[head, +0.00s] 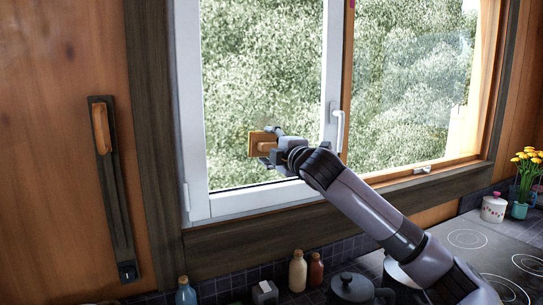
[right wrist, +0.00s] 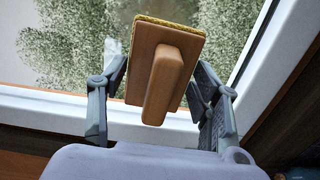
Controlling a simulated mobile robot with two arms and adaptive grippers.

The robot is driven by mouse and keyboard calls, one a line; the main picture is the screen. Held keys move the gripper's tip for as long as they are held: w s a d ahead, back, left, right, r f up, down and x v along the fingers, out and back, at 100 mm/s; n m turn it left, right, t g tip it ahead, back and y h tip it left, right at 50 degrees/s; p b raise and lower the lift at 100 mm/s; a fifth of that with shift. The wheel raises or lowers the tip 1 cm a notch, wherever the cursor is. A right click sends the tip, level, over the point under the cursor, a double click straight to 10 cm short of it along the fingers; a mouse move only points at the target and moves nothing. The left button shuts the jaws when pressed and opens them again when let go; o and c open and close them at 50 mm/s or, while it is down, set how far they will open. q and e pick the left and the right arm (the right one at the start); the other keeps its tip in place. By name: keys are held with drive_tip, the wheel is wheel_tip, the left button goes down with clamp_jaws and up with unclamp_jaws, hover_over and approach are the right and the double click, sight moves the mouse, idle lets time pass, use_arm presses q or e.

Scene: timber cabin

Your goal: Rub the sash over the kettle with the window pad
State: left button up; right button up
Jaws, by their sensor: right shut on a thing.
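The window pad (head: 258,144) has a tan wooden back with a block handle and a yellow face edge. My right gripper (head: 272,146) is shut on it, with a finger on each side in the right wrist view (right wrist: 160,85). The pad is in front of the lower middle of the white-framed left sash (head: 262,60); whether it touches the glass I cannot tell. In the right wrist view the glass (right wrist: 50,50) has a pale haze between speckled green patches. A grey lidded vessel, likely the kettle (head: 352,287), stands below the sash. My left gripper is out of view.
A white window handle (head: 338,128) sticks out right of the pad. A wooden-framed sash (head: 415,95) is further right. Bottles (head: 298,271) stand below the sill (head: 250,238). A hob (head: 467,238), white jar (head: 494,208) and yellow flowers (head: 527,165) are at right.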

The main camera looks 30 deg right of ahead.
drive_tip(key=shift+w+r, duration=0.15)
drive_tip(key=shift+w, duration=0.6)
drive_tip(key=shift+w+p, duration=0.5)
drive_tip(key=shift+w, duration=0.5)
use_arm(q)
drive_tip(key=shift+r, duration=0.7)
use_arm(e)
drive_tip(key=shift+w+d, duration=0.1)
drive_tip(key=shift+w, duration=0.6)
use_arm(q)
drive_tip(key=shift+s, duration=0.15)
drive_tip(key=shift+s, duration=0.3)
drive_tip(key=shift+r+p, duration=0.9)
drive_tip(key=shift+p, duration=0.15)
use_arm(e)
drive_tip(key=shift+w, duration=0.95)
